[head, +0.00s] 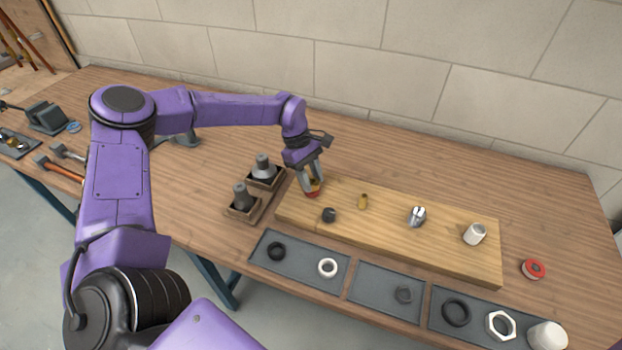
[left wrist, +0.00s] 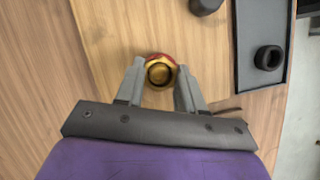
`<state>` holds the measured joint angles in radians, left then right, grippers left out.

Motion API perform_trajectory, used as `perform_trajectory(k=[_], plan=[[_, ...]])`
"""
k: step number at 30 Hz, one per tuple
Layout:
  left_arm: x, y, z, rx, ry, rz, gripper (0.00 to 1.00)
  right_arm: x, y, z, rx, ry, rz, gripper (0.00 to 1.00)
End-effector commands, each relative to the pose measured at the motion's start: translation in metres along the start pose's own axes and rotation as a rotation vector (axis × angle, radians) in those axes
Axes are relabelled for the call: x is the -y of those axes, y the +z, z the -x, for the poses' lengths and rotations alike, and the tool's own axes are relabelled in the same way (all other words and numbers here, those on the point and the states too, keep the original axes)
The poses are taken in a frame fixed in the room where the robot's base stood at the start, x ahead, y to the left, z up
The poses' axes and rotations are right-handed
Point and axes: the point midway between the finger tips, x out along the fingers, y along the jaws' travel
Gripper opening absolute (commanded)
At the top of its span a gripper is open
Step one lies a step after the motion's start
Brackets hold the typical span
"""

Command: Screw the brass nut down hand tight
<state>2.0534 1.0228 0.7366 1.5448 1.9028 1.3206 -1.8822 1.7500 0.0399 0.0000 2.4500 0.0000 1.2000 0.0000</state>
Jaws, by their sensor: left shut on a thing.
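My left gripper (head: 312,184) is shut on the brass nut (head: 315,183), at the left end of the wooden board (head: 260,0). The nut also shows in the left wrist view (left wrist: 160,72), between the two grey fingertips (left wrist: 160,88), as a gold ring with a dark round opening. A red part shows around its far rim and just below the fingers. The fingers hide the nut's sides, so its thread and seating cannot be told. My right gripper is in neither view.
Along the board stand a dark fitting (head: 329,214), a small brass piece (head: 363,201), a chrome fitting (head: 417,215) and a white fitting (head: 474,233). Grey trays (head: 385,298) with rings lie in front. Two dark fittings in wooden holders (head: 243,205) stand left of the gripper.

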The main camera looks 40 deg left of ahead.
Motion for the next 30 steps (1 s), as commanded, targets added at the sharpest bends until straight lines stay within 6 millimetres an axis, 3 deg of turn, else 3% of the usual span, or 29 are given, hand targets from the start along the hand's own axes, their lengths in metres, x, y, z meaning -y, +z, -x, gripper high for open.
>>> perform_trajectory(k=[4, 10, 11, 12, 13, 19, 20, 22, 23, 30], plan=[[-0.0017, 0.0005, -0.0003, 0.000, -0.055, -0.134, 0.07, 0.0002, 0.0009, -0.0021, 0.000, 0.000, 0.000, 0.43], [-0.0016, 0.0004, 0.0004, 0.000, -0.058, -0.146, 0.07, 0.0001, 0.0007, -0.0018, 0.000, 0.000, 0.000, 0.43], [-0.0016, 0.0004, 0.0005, 0.000, -0.058, -0.146, 0.47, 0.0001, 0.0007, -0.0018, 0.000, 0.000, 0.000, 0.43], [-0.0015, 0.0004, 0.0004, 0.000, -0.058, -0.146, 0.60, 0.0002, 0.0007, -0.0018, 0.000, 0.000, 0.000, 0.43], [-0.0015, 0.0004, 0.0004, 0.000, -0.058, -0.146, 0.67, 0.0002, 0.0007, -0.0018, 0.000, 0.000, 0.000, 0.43], [-0.0014, 0.0003, 0.0001, 0.000, -0.058, -0.145, 0.67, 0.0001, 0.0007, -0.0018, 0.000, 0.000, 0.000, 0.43], [-0.0014, 0.0002, 0.0001, 0.000, -0.058, -0.145, 0.74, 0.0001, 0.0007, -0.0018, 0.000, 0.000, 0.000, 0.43], [-0.0013, 0.0002, 0.0000, 0.000, -0.058, -0.144, 0.97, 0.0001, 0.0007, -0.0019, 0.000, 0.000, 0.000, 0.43], [-0.0013, 0.0002, 0.0000, 0.000, -0.058, -0.144, 1.00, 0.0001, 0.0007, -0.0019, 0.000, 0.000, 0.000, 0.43], [-0.0013, 0.0001, -0.0001, 0.000, -0.058, -0.144, 1.00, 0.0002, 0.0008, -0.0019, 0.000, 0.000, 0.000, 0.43]])
